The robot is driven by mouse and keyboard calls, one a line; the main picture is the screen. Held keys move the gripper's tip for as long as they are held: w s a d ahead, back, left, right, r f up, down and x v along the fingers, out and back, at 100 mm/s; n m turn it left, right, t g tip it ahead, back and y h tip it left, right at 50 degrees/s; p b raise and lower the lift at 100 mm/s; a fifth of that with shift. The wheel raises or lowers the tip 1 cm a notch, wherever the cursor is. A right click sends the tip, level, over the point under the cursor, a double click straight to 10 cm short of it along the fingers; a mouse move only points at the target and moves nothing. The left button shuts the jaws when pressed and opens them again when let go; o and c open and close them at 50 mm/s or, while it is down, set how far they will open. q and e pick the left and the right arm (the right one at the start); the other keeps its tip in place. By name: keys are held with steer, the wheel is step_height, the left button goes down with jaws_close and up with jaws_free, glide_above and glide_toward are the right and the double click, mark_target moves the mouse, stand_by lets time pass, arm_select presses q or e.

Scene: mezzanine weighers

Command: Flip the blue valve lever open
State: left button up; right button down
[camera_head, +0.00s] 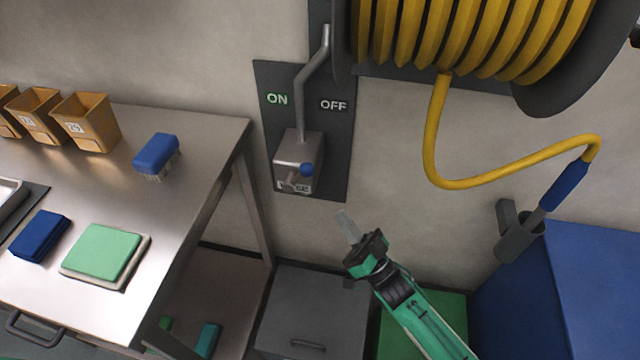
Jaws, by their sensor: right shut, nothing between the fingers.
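The valve (298,150) is a grey metal block on a dark wall panel (332,155) marked ON at the left and OFF at the right. Its short lever ends in a blue ball knob (306,169), which sits at the right of the block's front, toward the OFF side. The lever partly covers a white label below. My right gripper (345,225) is shut and empty, below and to the right of the knob, apart from it. Its fingers point up and left. My left gripper is not in view.
The hose nozzle (565,184) hangs in a holder by a blue cabinet (590,290). A metal bench (190,190) with a brush (156,152) and bins stands left. A grey box (315,310) sits below.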

mark_target(303, 170)
arm_select(q)
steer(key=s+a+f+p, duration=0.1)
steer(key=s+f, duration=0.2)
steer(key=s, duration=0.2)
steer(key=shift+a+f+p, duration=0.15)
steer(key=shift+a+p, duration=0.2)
steer(key=shift+p, duration=0.05)
arm_select(e)
steer(key=x, duration=0.9)
steer(key=shift+w+a+r, duration=0.15)
steer(key=shift+r, duration=0.05)
